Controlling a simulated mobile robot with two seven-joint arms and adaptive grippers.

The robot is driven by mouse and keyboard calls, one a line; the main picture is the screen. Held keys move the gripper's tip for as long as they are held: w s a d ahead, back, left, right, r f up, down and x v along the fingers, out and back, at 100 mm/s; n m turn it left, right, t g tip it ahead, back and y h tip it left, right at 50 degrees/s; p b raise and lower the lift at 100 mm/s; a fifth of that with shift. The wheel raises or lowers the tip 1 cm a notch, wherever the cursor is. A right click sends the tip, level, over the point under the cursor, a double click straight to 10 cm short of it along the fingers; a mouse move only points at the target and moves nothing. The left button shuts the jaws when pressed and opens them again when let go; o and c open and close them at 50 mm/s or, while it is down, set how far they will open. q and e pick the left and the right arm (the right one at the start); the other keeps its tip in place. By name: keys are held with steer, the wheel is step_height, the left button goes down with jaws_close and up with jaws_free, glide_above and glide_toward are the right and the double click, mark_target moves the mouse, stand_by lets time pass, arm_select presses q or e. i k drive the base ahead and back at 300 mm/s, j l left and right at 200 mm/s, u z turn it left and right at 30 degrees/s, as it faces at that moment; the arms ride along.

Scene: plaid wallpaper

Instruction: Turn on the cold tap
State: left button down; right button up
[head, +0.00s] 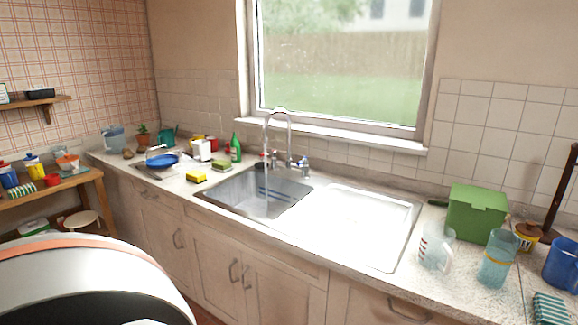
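The tap (289,135) is a tall chrome gooseneck at the back edge of the steel sink basin (230,193), below the window. A small handle with a bluish top (305,164) stands just right of the spout's base. A darker, reddish handle (261,161) appears to stand to its left. They are too small for me to tell how far either is turned. The spout arches to the left over the basin; I cannot tell whether water runs from it. Neither of my grippers is in view, and nothing touches the tap.
The drainboard (355,222) right of the basin is bare. A green box (476,212), clear jug (436,247) and tumbler (497,258) stand farther right. A green bottle (235,148), yellow sponge (196,177) and blue plate (162,160) are left of the basin. Cabinets front the counter.

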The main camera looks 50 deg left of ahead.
mark_target(305, 160)
steer(key=k+j, duration=0.1)
steer(key=j, duration=1.6)
steer(key=k, duration=0.05)
